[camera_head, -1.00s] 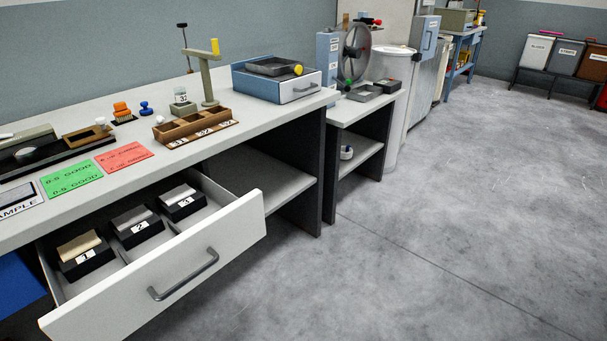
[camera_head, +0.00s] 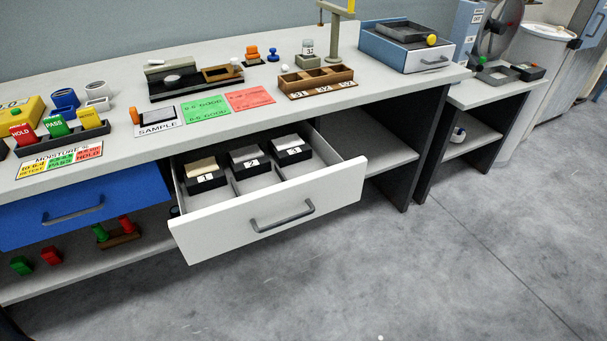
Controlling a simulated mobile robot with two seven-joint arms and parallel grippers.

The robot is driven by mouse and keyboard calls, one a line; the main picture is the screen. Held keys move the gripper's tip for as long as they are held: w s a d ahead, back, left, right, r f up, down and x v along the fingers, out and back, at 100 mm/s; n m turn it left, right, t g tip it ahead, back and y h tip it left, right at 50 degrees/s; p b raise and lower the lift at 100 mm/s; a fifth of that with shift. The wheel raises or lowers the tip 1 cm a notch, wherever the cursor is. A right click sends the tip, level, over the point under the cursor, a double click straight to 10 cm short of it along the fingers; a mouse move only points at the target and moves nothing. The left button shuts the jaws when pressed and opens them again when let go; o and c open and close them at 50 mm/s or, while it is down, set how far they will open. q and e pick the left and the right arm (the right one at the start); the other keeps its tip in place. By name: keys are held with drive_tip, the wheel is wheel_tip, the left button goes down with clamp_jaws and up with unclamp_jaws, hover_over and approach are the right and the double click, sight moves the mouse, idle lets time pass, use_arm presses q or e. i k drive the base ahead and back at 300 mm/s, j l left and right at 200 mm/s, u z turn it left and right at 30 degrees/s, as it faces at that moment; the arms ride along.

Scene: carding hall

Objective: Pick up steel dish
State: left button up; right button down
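I cannot tell for sure which thing is the steel dish. A shallow grey tray (camera_head: 497,75) lies on the side table beside the fan. A dark grey tray (camera_head: 405,31) sits on top of the blue-and-white drawer box. A small round grey piece (camera_head: 172,80) sits in a dark holder. A small round white and blue item (camera_head: 458,134) is on the side table's lower shelf. Neither of my grippers is in view.
A white drawer (camera_head: 270,222) stands open from the bench, with black blocks numbered 1, 2 and 3. A blue drawer (camera_head: 80,210) is shut to its left. Sorting blocks (camera_head: 58,127) and a wooden compartment box (camera_head: 316,80) stand on the bench. The floor (camera_head: 430,270) in front is clear.

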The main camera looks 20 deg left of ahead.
sight(172, 82)
drive_tip(key=u, duration=1.55)
